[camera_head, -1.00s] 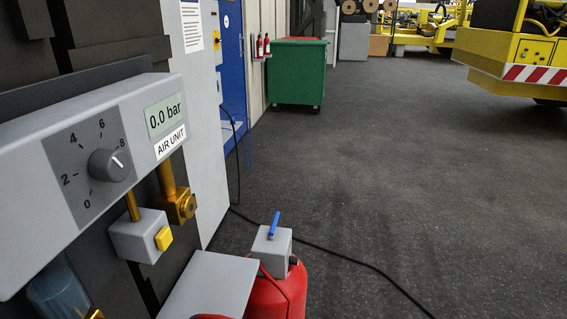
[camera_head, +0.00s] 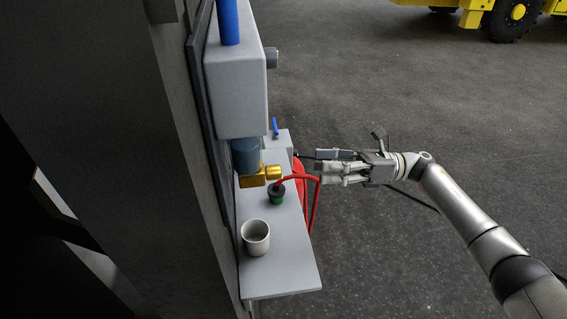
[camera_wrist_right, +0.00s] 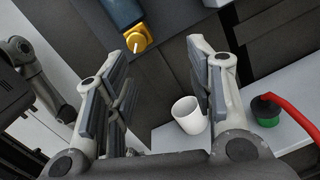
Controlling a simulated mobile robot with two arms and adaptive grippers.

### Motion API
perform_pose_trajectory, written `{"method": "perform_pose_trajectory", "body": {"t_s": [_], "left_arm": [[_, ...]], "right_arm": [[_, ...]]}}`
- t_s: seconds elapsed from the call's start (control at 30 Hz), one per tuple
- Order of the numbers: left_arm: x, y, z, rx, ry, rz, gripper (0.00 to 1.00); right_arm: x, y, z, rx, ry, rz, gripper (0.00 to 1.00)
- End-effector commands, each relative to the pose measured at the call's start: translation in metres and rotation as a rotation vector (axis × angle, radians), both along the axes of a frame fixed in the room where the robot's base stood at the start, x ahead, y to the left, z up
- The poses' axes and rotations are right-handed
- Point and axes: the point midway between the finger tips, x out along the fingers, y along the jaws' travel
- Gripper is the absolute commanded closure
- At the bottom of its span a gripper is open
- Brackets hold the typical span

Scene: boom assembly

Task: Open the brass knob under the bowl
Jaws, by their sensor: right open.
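The bowl (camera_head: 245,156) is a dark blue-grey cylinder under the grey air unit. A brass fitting (camera_head: 257,180) shows just below it; the head view does not clearly separate the knob from other brass parts. In the right wrist view the bowl (camera_wrist_right: 122,12) is at the top, with the brass knob (camera_wrist_right: 138,38) at its lower end, beyond the fingertips. My right gripper (camera_head: 318,160) is to the right of the brass fitting, apart from it. In the wrist view the right gripper (camera_wrist_right: 158,58) is open with nothing between its fingers.
A grey shelf (camera_head: 280,280) below holds a white cup (camera_head: 256,238) and a green-and-black fitting (camera_head: 276,194) with a red hose (camera_head: 312,205). The grey air unit (camera_head: 236,95) is above. Open floor lies to the right; a yellow vehicle (camera_head: 475,15) stands far back.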

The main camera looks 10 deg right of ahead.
Motion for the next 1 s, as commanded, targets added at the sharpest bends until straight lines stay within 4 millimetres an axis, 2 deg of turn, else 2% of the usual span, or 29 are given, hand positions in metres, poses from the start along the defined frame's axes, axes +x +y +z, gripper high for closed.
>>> {"method": "perform_pose_trajectory", "body": {"t_s": [0.03,0.1,0.27,0.53,0.7,0.83,1.0], "left_arm": [[0.008,-0.007,0.003,-0.009,-0.012,0.0,0.16],[0.016,-0.014,0.005,-0.019,-0.025,-0.001,0.16],[0.019,-0.02,0.012,-0.024,-0.028,-0.003,0.16],[0.002,-0.005,0.037,-0.006,-0.002,-0.003,0.16],[-0.002,-0.001,0.05,-0.001,0.004,0.0,0.16],[-0.002,-0.002,0.055,-0.001,0.003,0.0,0.16],[0.002,-0.003,0.057,-0.003,-0.001,0.001,0.16]], "right_arm": [[-0.007,-0.001,0.011,-0.035,-0.062,0.043,0.51],[-0.016,-0.002,0.018,-0.066,-0.121,0.088,0.51],[-0.022,0.008,0.024,-0.085,-0.163,0.121,0.51],[-0.023,0.057,0.027,-0.081,-0.159,0.12,0.51],[-0.024,0.085,0.025,-0.081,-0.159,0.118,0.51],[-0.023,0.099,0.024,-0.08,-0.157,0.116,0.51],[-0.024,0.105,0.022,-0.082,-0.157,0.115,0.51]]}}
